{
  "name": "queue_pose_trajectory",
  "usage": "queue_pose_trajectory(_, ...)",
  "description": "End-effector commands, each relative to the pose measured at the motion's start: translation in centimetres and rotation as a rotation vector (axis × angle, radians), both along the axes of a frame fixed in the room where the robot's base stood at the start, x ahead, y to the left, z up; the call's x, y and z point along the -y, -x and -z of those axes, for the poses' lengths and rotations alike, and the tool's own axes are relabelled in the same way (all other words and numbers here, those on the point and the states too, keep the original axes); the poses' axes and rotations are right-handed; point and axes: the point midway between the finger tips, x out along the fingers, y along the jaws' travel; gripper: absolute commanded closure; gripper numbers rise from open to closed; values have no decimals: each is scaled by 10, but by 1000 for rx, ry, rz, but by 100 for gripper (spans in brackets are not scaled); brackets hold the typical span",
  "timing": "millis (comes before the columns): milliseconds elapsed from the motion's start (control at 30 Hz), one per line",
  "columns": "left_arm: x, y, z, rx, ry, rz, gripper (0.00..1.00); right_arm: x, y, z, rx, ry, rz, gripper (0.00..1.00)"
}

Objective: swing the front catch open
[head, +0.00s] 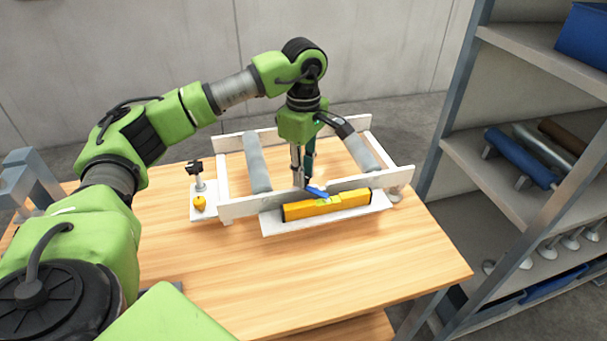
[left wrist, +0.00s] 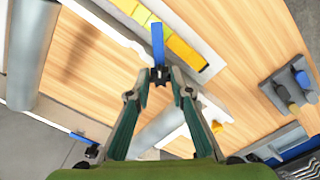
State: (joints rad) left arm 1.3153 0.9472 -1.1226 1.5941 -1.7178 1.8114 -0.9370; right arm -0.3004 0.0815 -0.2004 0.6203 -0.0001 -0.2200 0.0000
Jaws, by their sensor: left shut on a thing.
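The front catch is a blue lever (head: 317,192) on the front rail of a white roller frame (head: 245,208). In the left wrist view the blue lever (left wrist: 157,42) points up, away from my fingers, with a dark piece at its near end. My left gripper (head: 303,182) reaches down over the front rail. In the left wrist view its two fingertips (left wrist: 160,76) close on the dark end of the catch. The exact contact is partly hidden in the head view. My right gripper is not in view.
A yellow level (head: 327,205) lies on a white ledge before the front rail. Grey rollers (head: 257,162) span the frame. A small stand (head: 200,183) with a yellow piece is at left. Shelving (head: 495,165) stands at right. The table's front (head: 300,285) is clear.

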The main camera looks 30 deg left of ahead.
Motion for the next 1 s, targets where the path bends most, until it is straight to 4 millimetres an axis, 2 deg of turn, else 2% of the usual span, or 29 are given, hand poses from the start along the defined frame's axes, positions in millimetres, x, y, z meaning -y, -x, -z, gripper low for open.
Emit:
queue_pose_trajectory(300, 1, -1, -1, 3, 3, 93, 100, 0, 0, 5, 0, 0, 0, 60)
queue_pose_trajectory(767, 1, -1, -1, 4, 3, 105, 100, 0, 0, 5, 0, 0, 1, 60)
queue_pose_trajectory(800, 1, -1, -1, 4, 3, 105, 72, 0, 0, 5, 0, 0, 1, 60)
queue_pose_trajectory(833, 1, -1, -1, 4, 3, 105, 64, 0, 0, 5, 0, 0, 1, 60)
queue_pose_trajectory(1000, 1, -1, -1, 2, 2, 104, 63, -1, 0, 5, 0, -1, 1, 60)
